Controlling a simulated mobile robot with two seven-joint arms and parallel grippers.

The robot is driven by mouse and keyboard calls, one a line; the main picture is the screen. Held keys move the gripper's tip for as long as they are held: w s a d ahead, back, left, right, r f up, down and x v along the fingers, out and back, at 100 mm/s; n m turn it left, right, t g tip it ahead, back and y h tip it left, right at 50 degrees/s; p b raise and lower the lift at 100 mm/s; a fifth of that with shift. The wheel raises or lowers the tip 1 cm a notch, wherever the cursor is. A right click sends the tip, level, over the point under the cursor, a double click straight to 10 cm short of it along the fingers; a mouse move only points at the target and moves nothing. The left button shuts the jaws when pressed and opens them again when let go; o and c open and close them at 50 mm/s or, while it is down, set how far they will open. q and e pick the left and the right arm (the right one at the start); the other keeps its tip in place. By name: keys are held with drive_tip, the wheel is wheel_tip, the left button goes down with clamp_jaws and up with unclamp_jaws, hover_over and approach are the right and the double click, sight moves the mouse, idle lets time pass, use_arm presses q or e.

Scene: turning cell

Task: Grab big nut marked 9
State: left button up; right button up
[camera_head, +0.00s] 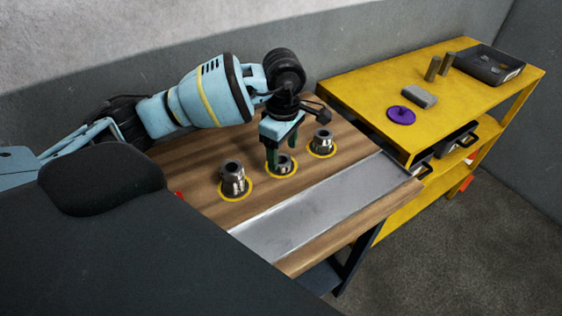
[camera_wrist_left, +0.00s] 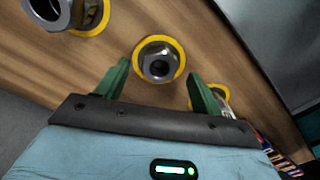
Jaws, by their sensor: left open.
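Three metal nuts stand upright in yellow rings on the wooden bench: a left nut (camera_head: 233,179), a middle nut (camera_head: 284,167) and a right nut (camera_head: 322,141). No number can be read on any of them. My left gripper (camera_head: 281,152) is open, its green fingers pointing down at the middle nut and partly hiding it. In the left wrist view the middle nut (camera_wrist_left: 158,65) lies between and just beyond the open fingertips (camera_wrist_left: 158,73). Another nut (camera_wrist_left: 57,8) is cut off at the top left, and a third is mostly behind the right finger. My right gripper is out of view.
A grey metal plate (camera_head: 315,207) lies along the bench front. A yellow shelf unit (camera_head: 455,85) at the right carries a purple disc (camera_head: 401,115), a grey block (camera_head: 419,96), two upright cylinders and a dark tray (camera_head: 490,63). A grey wall is behind.

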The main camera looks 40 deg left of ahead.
sight(282, 163)
use_arm(q)
drive_tip(key=shift+a+f, duration=0.1)
drive_tip(key=shift+f, duration=1.35)
drive_tip(key=c, duration=1.2)
